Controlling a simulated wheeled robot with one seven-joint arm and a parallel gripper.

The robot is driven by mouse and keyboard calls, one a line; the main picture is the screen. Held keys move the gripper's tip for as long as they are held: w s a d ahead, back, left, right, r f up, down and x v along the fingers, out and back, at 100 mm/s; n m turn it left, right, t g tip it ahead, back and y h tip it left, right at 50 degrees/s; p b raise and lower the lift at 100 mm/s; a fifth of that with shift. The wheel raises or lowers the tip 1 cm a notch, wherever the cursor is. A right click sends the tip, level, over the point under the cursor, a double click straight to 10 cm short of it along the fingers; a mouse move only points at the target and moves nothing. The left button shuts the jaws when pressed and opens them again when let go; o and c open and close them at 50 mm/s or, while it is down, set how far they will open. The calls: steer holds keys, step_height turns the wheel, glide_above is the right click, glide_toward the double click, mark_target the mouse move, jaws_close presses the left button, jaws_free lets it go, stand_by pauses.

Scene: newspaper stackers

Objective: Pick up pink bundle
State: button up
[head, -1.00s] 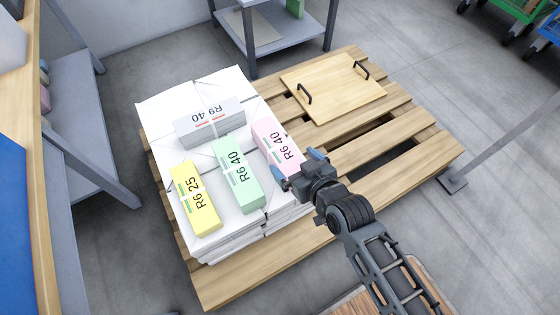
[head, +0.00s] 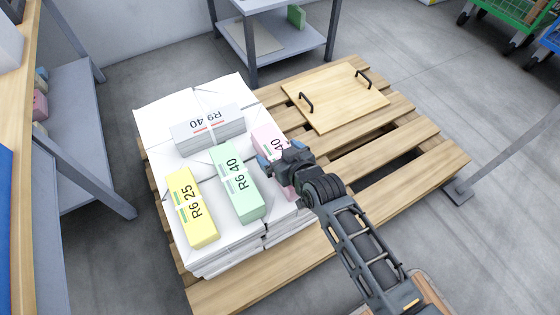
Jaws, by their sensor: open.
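The pink bundle (head: 266,141), marked with a label ending in 40, lies on top of the white paper stack (head: 157,118) near its right edge. My gripper (head: 276,163) is over the bundle's middle and near part, fingers open on either side as far as I can see. It hides much of the bundle. Whether the fingers touch it, or how high they are above it, I cannot tell.
A green bundle (head: 236,180) lies close left of my gripper, a yellow bundle (head: 190,207) further left, and a grey-white bundle (head: 207,128) behind. The stack stands on a wooden pallet (head: 415,128); a wooden board with two handles (head: 335,97) lies on its right.

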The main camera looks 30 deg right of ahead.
steer(key=shift+c, duration=0.3)
steer(key=c, duration=1.8)
steer(key=shift+r, duration=0.2)
jaws_close()
